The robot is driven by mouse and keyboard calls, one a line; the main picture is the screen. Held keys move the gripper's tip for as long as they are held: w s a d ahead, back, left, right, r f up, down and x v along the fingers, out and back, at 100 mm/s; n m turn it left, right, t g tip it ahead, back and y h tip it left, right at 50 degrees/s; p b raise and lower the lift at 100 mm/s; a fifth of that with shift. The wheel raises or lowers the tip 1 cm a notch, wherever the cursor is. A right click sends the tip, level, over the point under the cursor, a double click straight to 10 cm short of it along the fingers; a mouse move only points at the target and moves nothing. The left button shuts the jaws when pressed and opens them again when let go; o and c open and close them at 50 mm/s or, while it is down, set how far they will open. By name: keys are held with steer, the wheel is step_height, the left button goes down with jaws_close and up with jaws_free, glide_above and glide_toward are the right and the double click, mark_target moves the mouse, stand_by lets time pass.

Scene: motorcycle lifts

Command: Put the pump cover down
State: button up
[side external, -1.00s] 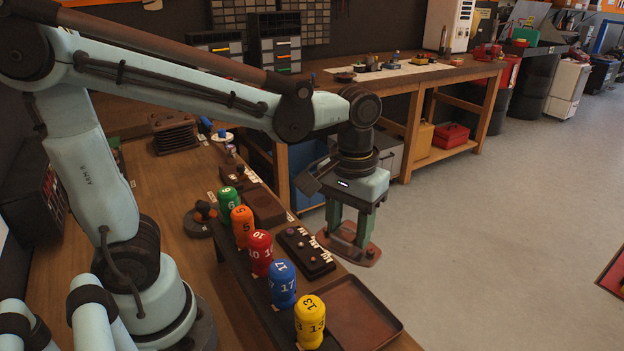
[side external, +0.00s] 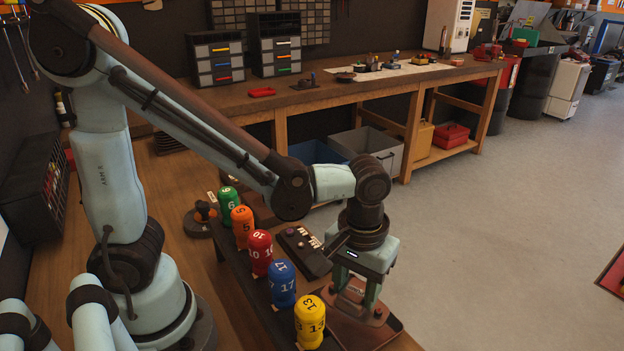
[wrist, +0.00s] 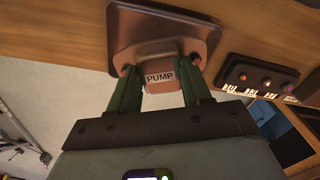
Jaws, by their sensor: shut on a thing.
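The pump cover (side external: 357,301) is a brown, coppery plate with a raised block. The wrist view shows the block (wrist: 161,60) with a "PUMP" label between my fingers. My gripper (side external: 357,288) points down and is shut on this block; it also shows in the wrist view (wrist: 161,74). The cover is over the shallow brown tray (side external: 346,337) at the near end of the bench. The tray also shows in the wrist view (wrist: 207,32). I cannot tell whether the cover touches the tray floor; its underside is hidden.
A yellow bottle-shaped piece (side external: 310,322) and a blue one (side external: 282,284) stand close left of the tray, with red, orange and green ones farther back. A dark board with small knobs (side external: 303,251) lies behind the tray. Open floor (side external: 500,240) is to the right.

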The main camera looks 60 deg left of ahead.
mark_target(355, 291)
steer(key=shift+f, duration=1.75)
steer(key=shift+f, duration=0.1)
steer(key=o, duration=1.3)
step_height(355, 291, up, 12)
steer(key=shift+a, duration=0.2)
steer(key=a+m+t, duration=0.1)
steer(key=a+t, duration=0.1)
steer(key=a, duration=0.1)
steer(key=a+m+t, duration=0.2)
steer(key=a, duration=0.2)
steer(key=a+m+t, duration=0.1)
steer(key=a+t, duration=0.2)
steer(key=a, duration=0.1)
steer(key=shift+w+a+f, duration=0.1)
steer(key=shift+w+f, duration=0.05)
steer(key=shift+w, duration=0.1)
